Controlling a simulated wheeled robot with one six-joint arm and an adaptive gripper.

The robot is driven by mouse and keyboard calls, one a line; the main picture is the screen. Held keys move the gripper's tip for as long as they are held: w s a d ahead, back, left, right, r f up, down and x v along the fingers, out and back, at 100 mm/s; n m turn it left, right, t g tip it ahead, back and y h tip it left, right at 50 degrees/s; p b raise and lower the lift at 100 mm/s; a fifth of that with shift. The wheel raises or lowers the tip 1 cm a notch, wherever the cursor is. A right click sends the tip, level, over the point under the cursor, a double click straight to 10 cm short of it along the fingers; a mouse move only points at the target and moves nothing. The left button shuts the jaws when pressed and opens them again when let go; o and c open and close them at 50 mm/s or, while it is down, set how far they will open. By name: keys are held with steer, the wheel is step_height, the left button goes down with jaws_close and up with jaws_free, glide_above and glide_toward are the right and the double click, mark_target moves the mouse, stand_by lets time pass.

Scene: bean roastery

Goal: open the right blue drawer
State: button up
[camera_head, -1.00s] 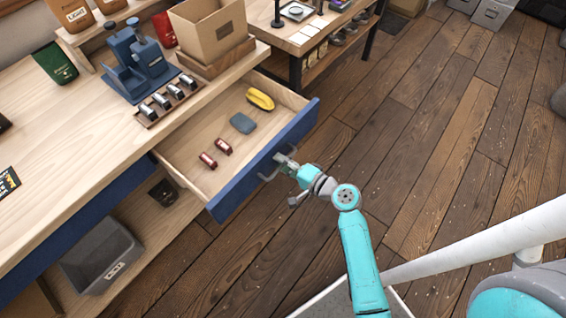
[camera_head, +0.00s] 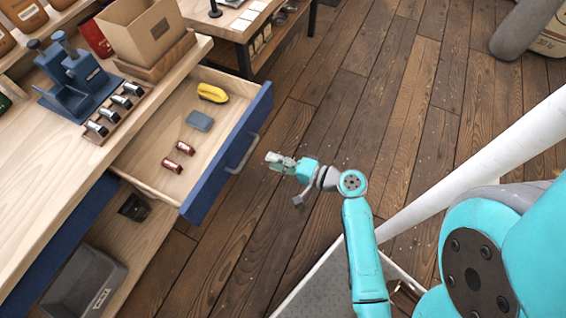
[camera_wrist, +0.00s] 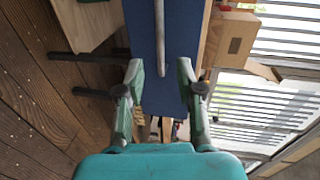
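The right blue drawer (camera_head: 232,148) stands pulled out from the wooden counter in the head view. Inside it lie a yellow object (camera_head: 212,93), a grey-blue block (camera_head: 200,121) and two small dark red items (camera_head: 178,157). Its grey bar handle (camera_head: 243,154) is on the blue front. My gripper (camera_head: 270,159) is in front of the drawer, a short way to the right of the handle and apart from it. In the wrist view the two fingers (camera_wrist: 163,78) are spread with nothing between them, facing the blue front (camera_wrist: 150,30) and the handle (camera_wrist: 160,40).
The counter (camera_head: 120,165) carries a blue tamping stand (camera_head: 80,80), a row of metal portafilter-like pieces (camera_head: 115,110) and a cardboard box (camera_head: 145,35). A grey bin (camera_head: 85,285) sits on the lower shelf. Open wooden floor (camera_head: 350,110) lies to the right of the drawer.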

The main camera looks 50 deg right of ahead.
steer(key=shift+v, duration=1.05)
steer(key=s+a+f+n+g+h, duration=0.2)
steer(key=s+a+f+h, duration=0.15)
steer(key=s, duration=0.25)
steer(key=s+a+f+n+g+h, duration=0.1)
steer(key=s+a+f+h, duration=0.1)
steer(key=s+a, duration=0.35)
steer(key=s+a+r+n+t, duration=0.1)
steer(key=s+r+n+t, duration=0.2)
steer(key=s+r+n, duration=0.8)
step_height(320, 180, up, 5)
steer(key=shift+s+f+y, duration=0.1)
steer(key=shift+s+y, duration=0.25)
steer(key=shift+s, duration=0.25)
